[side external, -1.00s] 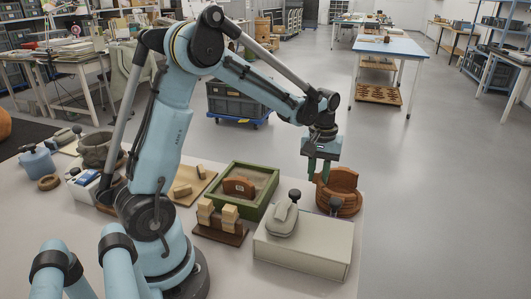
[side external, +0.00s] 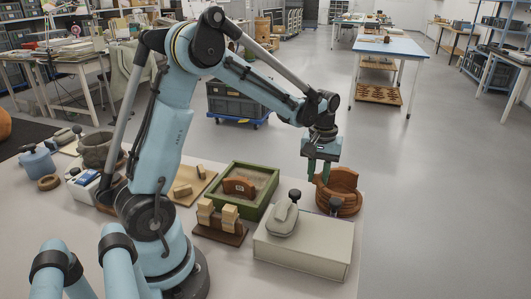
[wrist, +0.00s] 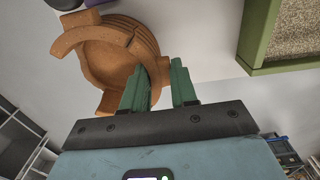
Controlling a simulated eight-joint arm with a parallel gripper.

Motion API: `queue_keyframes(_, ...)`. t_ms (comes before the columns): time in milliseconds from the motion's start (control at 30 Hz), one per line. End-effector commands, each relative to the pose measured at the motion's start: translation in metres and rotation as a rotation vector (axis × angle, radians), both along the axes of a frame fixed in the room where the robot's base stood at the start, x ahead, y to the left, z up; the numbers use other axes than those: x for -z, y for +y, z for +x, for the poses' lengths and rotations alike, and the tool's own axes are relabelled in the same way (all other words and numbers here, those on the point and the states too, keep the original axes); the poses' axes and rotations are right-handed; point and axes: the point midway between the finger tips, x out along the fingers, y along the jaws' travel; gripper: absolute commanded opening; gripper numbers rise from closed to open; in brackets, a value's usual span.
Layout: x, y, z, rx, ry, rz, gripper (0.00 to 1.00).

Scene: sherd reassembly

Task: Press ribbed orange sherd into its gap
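The orange-brown ribbed vessel (side external: 340,192) stands at the table's right edge, beside the grey-white box. In the wrist view the vessel (wrist: 105,55) is at upper left, with an opening in its wall on the lower left. An orange-brown sherd (side external: 239,187) stands in the green-framed sand tray (side external: 268,185). I cannot tell whether it is the ribbed orange sherd or whether a sherd is in the vessel wall.
The grey-white box (side external: 304,243) carries a grey rounded tool (side external: 283,220) with a black knob. Another black knob (side external: 335,205) is in front of the vessel. A brown rack with pale blocks (side external: 220,222) stands left of the box. Table is bare between tray and vessel.

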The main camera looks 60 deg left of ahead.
Motion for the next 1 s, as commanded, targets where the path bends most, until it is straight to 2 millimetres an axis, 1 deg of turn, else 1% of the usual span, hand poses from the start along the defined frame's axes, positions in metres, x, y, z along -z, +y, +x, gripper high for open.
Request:
queue_keyframes(33, 0.000, 0.000, 0.000, 0.000, 0.000, 0.000, 0.36)
queue_keyframes(167, 0.000, 0.000, 0.000, 0.000, 0.000, 0.000, 0.56)
queue_keyframes(433, 0.000, 0.000, 0.000, 0.000, 0.000, 0.000, 0.56)
queue_keyframes(567, -0.005, 0.000, 0.000, 0.000, 0.000, 0.000, 0.56)
queue_keyframes(667, -0.016, 0.000, 0.000, 0.000, 0.000, 0.000, 0.56)
queue_keyframes(767, -0.032, 0.000, 0.000, 0.000, 0.000, 0.000, 0.56)
queue_keyframes(1000, -0.076, 0.001, -0.001, 0.000, 0.000, 0.000, 0.56)
